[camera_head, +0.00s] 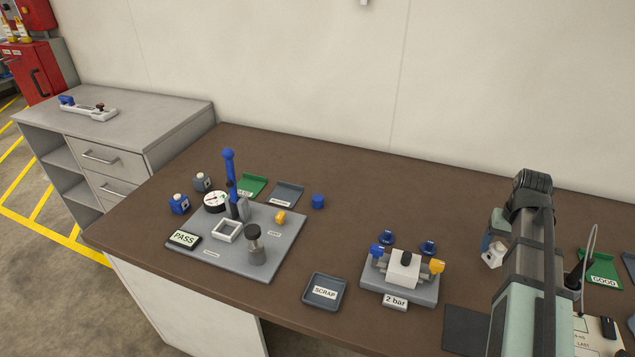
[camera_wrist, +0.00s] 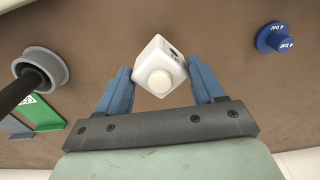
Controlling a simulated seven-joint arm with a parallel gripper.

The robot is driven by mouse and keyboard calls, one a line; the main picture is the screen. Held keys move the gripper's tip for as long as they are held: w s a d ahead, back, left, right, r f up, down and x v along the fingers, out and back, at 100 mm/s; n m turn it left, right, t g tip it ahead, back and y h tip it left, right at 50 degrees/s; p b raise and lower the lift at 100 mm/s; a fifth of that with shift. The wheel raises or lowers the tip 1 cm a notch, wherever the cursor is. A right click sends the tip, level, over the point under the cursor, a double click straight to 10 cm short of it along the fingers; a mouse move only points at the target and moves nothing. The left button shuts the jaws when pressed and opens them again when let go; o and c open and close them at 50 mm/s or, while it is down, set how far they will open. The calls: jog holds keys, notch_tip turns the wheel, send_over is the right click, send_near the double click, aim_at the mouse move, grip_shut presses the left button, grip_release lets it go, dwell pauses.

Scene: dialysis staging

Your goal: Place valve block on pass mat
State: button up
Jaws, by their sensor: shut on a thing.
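My gripper (camera_wrist: 162,82) is shut on a white valve block (camera_wrist: 160,66) with a round white cap. The blue fingers lie on either side of it. In the head view the block (camera_head: 494,254) shows at the left of my arm, over the right part of the bench. My arm hides part of the gripper there. A green mat (camera_head: 252,184), which I take for the pass mat, lies at the back left of the bench, behind the grey test plate. Its small label is hard to read. It looks empty and is far from my gripper.
A grey test plate (camera_head: 273,258) carries a tall blue-handled lever (camera_head: 230,170), a PASS display (camera_head: 184,238) and a dark cylinder (camera_head: 256,248). A scrap tray (camera_head: 324,306) and a 2 bar fixture (camera_head: 426,295) stand in between. A GOOD mat (camera_head: 603,266) lies at right.

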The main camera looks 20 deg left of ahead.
jog(key=shift+s+d+f, duration=0.15)
jog(key=shift+s+d, duration=0.1)
jog(key=shift+d, duration=0.25)
jog(key=w+a+r+m, duration=0.1)
jog(key=w+a, duration=0.4)
jog(key=a, duration=0.7)
jog(key=w+a+r+m, duration=0.2)
jog(key=w+a, duration=0.4)
jog(key=a, duration=0.6)
jog(key=w+a+r+m, duration=0.1)
jog(key=w+a, duration=0.4)
jog(key=a, duration=0.7)
jog(key=s+a+r+m, duration=0.1)
jog(key=s+a, duration=0.1)
jog(key=a, duration=1.3)
jog(key=s+a+r+m, duration=0.1)
jog(key=s+a, duration=0.2)
jog(key=a, duration=1.1)
jog(key=s+a+r+m, duration=0.1)
jog(key=s+a+m, duration=0.1)
jog(key=a, duration=1.3)
jog(key=shift+w+d+f, duration=0.1)
jog(key=shift+f, duration=2.2)
jog(key=shift+w+d+f, duration=0.1)
jog(key=shift+f, duration=2.2)
jog(key=shift+f, duration=0.1)
jog(key=o, duration=1.1)
jog(key=shift+o, duration=0.2)
